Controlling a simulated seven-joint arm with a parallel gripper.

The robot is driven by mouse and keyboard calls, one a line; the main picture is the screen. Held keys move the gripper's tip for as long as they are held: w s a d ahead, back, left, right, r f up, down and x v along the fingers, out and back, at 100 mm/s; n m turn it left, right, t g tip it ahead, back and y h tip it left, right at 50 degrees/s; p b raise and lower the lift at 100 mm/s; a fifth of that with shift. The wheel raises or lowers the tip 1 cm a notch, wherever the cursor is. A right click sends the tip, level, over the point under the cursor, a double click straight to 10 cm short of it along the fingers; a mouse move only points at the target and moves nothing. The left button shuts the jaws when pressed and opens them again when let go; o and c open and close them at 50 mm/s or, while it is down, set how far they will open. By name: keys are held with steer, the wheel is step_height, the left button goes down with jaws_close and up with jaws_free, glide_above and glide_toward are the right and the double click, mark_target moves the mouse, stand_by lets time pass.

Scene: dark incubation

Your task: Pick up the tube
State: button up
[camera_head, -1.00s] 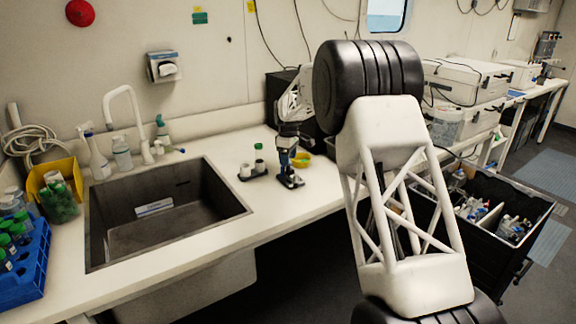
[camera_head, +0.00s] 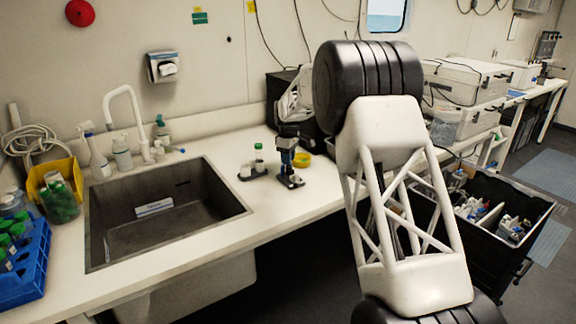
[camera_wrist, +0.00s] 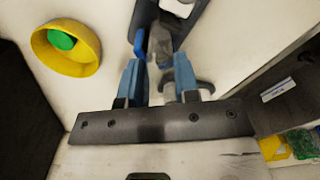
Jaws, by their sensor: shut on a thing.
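My gripper (camera_wrist: 160,62) has two blue fingers, seen in the wrist view, shut on a pale, see-through tube (camera_wrist: 159,45). The tube's outline is partly hidden between the fingers and by a dark stand part above them. In the head view my gripper (camera_head: 286,158) is small, above a black and blue stand (camera_head: 291,182) on the counter. I cannot tell there whether the tube touches the stand.
A yellow bowl (camera_wrist: 42,50) with a green cap (camera_wrist: 61,40) inside is close by.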

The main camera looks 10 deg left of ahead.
steer(key=shift+r, duration=0.1)
stand_by(0.3)
step_height(320, 180, up, 7)
steer(key=shift+r, duration=0.1)
steer(key=s+d, duration=1.2)
steer(key=shift+s+d+f, duration=0.2)
steer(key=shift+s+d, duration=0.15)
steer(key=shift+d, duration=0.05)
stand_by(0.3)
steer(key=shift+a, duration=0.15)
stand_by(0.6)
steer(key=w+a, duration=0.3)
steer(key=a, duration=0.7)
steer(key=w+a, duration=0.4)
steer(key=a, duration=0.5)
steer(key=w+a+n, duration=0.1)
steer(key=w+a, duration=0.2)
steer(key=a, duration=0.7)
steer(key=shift+w+a+r, duration=0.15)
steer(key=shift+a+r, duration=0.1)
steer(key=shift+a, duration=0.05)
steer(key=shift+f, duration=0.2)
